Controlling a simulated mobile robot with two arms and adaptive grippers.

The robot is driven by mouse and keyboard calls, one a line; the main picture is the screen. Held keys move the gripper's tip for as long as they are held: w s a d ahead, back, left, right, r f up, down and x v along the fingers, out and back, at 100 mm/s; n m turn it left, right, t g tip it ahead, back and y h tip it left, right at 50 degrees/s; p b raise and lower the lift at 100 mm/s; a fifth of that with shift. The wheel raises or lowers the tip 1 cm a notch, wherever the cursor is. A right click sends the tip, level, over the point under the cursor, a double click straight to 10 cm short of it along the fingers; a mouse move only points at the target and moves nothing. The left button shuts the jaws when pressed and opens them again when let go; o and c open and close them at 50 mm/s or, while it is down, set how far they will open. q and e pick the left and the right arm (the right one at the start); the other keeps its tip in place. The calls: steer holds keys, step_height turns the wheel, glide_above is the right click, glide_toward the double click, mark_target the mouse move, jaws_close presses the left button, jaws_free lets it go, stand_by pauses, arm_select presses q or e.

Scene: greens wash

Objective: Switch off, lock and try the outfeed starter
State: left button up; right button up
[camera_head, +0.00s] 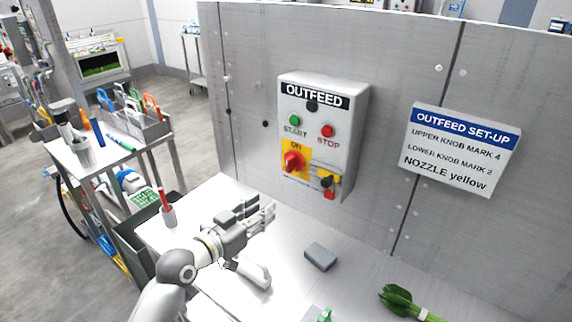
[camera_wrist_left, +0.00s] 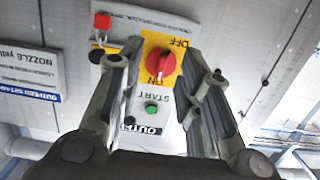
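The outfeed starter (camera_head: 348,129) is a grey box on the steel panel, with a green START button (camera_head: 294,120) and a red STOP button (camera_head: 327,130). Its red rotary switch (camera_head: 293,162) sits on a yellow plate and appears to point at ON. A small black and yellow fitting (camera_head: 327,180) is at the box's lower right, with a red part below it. My left gripper (camera_head: 268,213) is open and empty, below and short of the box. In the left wrist view, the red switch (camera_wrist_left: 160,61) shows upside down between the spread fingers (camera_wrist_left: 163,92). My right gripper is out of view.
A side table at left holds a grey rack (camera_head: 150,131) with several coloured shackle-like loops. A red pen stands in a white cup (camera_head: 169,217). A grey block (camera_head: 320,257) and leafy greens (camera_head: 398,297) lie on the bench. A set-up sign (camera_head: 462,148) hangs right of the starter.

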arm_select(q)
steer(key=t, duration=0.1)
glide_toward(287, 165)
steer(key=shift+h, duration=0.4)
steer(key=x, duration=0.2)
steer(key=p+x, duration=0.1)
steer(key=x, duration=0.2)
steer(key=p+x, duration=0.1)
steer(key=x, duration=0.2)
steer(key=shift+w+f, duration=0.2)
steer(key=shift+f, duration=0.05)
steer(key=shift+w+d, duration=0.35)
steer(key=shift+w, duration=0.25)
steer(key=shift+c, duration=0.3)
jaws_close()
